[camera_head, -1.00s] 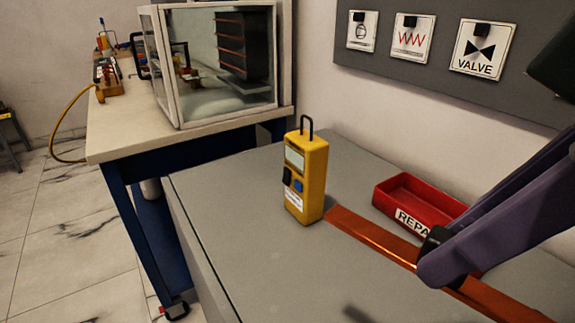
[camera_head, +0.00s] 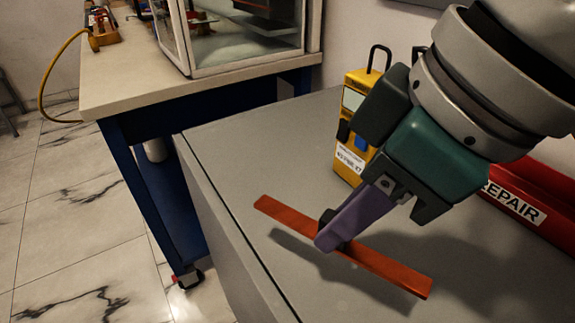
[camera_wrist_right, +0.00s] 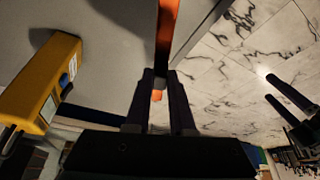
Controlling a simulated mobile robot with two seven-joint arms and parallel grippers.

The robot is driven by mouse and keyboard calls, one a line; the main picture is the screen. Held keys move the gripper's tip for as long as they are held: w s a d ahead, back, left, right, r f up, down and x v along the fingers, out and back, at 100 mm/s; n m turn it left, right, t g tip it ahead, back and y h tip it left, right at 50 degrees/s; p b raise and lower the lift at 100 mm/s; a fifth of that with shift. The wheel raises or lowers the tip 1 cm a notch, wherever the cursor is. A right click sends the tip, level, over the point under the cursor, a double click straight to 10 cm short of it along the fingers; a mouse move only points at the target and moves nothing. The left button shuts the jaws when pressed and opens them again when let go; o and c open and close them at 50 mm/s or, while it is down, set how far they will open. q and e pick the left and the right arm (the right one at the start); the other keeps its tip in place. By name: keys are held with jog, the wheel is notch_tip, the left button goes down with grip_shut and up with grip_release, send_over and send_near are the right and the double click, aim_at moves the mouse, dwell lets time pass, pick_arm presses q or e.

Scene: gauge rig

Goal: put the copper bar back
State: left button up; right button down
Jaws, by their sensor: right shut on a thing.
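The copper bar (camera_head: 385,268) is a long flat orange-brown strip. My right gripper (camera_head: 332,232) is shut on it near its middle and holds it above the grey bench top, with a shadow beneath. In the right wrist view the bar (camera_wrist_right: 167,40) runs up from between my right fingers (camera_wrist_right: 162,98). The fingers hide a short part of the bar. Two dark parallel prongs at the right of that view look like my open, empty left gripper (camera_wrist_right: 287,105), well away from the bar.
A yellow meter (camera_head: 353,97) stands on the grey bench (camera_head: 240,150), partly behind my right arm. It also shows in the wrist view (camera_wrist_right: 40,85). A red REPAIR tray (camera_head: 535,195) is at right. A glass-fronted case (camera_head: 255,52) stands on the pale table (camera_head: 130,85).

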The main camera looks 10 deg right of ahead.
notch_tip(320, 180, down, 3)
jog(key=shift+f+b, duration=0.1)
jog(key=shift+b, duration=0.2)
notch_tip(320, 180, down, 4)
jog(key=shift+r+b, duration=0.2)
jog(key=shift+b, duration=0.55)
jog(key=shift+w+f, duration=0.1)
jog(key=shift+f, duration=0.05)
jog(key=shift+f, duration=0.15)
jog(key=c, duration=0.8)
grip_release()
jog(key=shift+o, duration=0.2)
